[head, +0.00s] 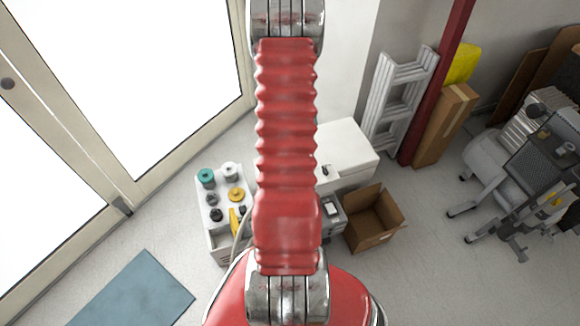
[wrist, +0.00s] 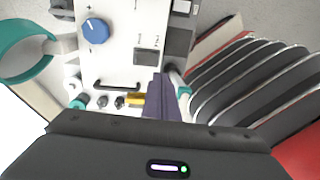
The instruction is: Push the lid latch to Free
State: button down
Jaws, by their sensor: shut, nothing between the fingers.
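In the wrist view, a pale panel (wrist: 119,60) carries a blue knob (wrist: 95,31) and a dark rectangular slot piece (wrist: 147,57) beneath two small sideways labels. The labels are too small to read surely, and I cannot tell whether this piece is the lid latch or how it is set. My gripper (wrist: 158,76) is shut and empty, its purple-grey fingers over the lower right of the panel, just below the dark piece. I cannot tell whether the tips touch the panel. In the head view, my arm hides the gripper and part of a white lidded box (head: 345,150).
In the head view, an open cardboard box (head: 374,218) and a white unit with coloured knobs (head: 221,230) stand nearby. Floor shows at front right.

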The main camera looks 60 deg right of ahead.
notch_tip(320, 180, up, 2)
jog(key=shift+a, duration=0.1)
jog(key=shift+s, duration=0.1)
dwell(0.8)
jog(key=w+a+r+m+h, duration=0.1)
jog(key=w+a+r+m, duration=0.3)
jog(key=a+r+m, duration=0.45)
jog(key=w+a+r+m, duration=0.3)
jog(key=a+r+m, duration=0.2)
jog(key=a+r, duration=0.6)
jog(key=a+r+n+t, duration=0.2)
jog(key=a+r+t, duration=0.1)
jog(key=a+r, duration=0.5)
jog(key=a+r+n+t, duration=0.2)
jog(key=a+r, duration=0.6)
jog(key=a, duration=0.7)
jog(key=shift+w+a+r+t, duration=0.15)
jog(key=shift+w+a+t, duration=0.2)
jog(key=shift+t, duration=0.45)
